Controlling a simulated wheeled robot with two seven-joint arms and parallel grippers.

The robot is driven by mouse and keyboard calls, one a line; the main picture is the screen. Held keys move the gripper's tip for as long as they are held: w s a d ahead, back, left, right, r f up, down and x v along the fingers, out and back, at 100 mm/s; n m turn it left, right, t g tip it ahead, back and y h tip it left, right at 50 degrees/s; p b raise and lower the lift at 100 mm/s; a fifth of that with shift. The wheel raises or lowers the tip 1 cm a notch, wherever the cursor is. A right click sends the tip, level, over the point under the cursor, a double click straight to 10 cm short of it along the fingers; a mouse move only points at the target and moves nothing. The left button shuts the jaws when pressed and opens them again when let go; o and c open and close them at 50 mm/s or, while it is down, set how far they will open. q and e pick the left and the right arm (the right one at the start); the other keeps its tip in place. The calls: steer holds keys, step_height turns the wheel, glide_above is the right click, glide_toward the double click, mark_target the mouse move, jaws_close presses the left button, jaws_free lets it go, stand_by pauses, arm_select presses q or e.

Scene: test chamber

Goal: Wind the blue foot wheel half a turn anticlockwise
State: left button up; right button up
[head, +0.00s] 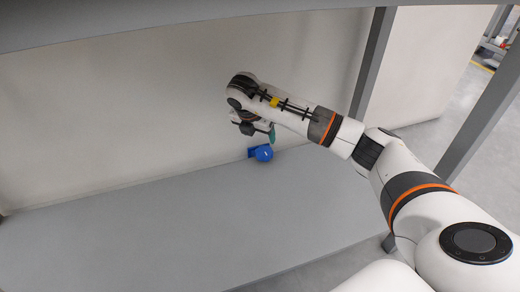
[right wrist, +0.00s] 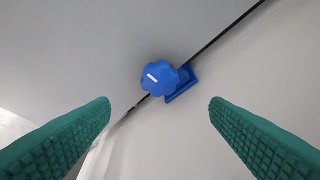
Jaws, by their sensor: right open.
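The blue foot wheel (head: 264,153) sits low at the back, where the grey shelf floor meets the pale back panel. In the right wrist view the wheel (right wrist: 160,78) is a lobed blue knob with a white mark on its face, on a blue bracket (right wrist: 181,84). My right gripper (head: 262,133) is just above the wheel in the head view. Its green fingers (right wrist: 160,135) are spread wide and empty, with the wheel beyond them and between them in the picture, apart from both. My left gripper is out of view.
The grey shelf floor (head: 180,225) is bare around the wheel. The pale back panel (head: 120,110) rises close behind it. A grey beam (head: 180,22) runs across above, and a grey post (head: 373,65) stands to the right of my right forearm.

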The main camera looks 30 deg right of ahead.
mark_target(264, 151)
steer(key=b+x, duration=0.7)
steer(key=x, duration=0.3)
steer(key=shift+a+f, duration=0.15)
